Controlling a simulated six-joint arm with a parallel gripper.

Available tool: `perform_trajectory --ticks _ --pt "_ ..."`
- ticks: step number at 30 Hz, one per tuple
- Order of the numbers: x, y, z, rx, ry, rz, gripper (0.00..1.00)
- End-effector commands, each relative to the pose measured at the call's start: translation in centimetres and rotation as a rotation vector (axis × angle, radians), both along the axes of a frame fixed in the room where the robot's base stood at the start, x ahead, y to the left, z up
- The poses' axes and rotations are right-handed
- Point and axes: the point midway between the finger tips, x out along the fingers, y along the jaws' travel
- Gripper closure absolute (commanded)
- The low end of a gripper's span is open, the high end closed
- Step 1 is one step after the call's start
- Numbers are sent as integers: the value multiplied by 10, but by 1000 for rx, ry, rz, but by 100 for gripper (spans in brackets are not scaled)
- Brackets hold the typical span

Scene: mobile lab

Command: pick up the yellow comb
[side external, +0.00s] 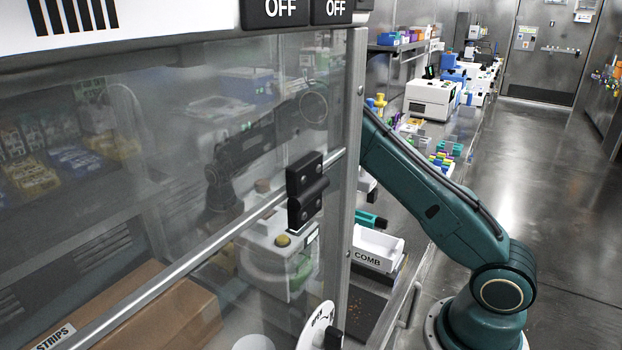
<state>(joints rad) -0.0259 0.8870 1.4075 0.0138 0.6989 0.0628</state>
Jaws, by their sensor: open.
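I cannot make out a yellow comb in the side external view. A white open bin labelled COMB (376,249) stands on the bench right of the cabinet's frame, and I see nothing yellow in it. My teal arm rises from the lower right and passes behind the metal frame. Its far part shows dark and dim through the glass. My gripper (213,216) hangs at its end, pointing down, left of the COMB bin. It is open, but its fingers are blurred by the glass.
The glass panel (130,210) with its metal frame fills the left. Behind it are a device with a yellow knob (283,241) and a cardboard box labelled STRIPS (170,315). A teal and black item (370,219) lies behind the bin. The floor at right is clear.

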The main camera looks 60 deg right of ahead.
Motion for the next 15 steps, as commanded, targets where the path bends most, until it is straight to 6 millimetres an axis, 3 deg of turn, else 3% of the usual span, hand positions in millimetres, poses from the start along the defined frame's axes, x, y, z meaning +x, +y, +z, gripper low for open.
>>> perform_trajectory --ticks 15 --pt "2 0 -9 0 -2 0 55"
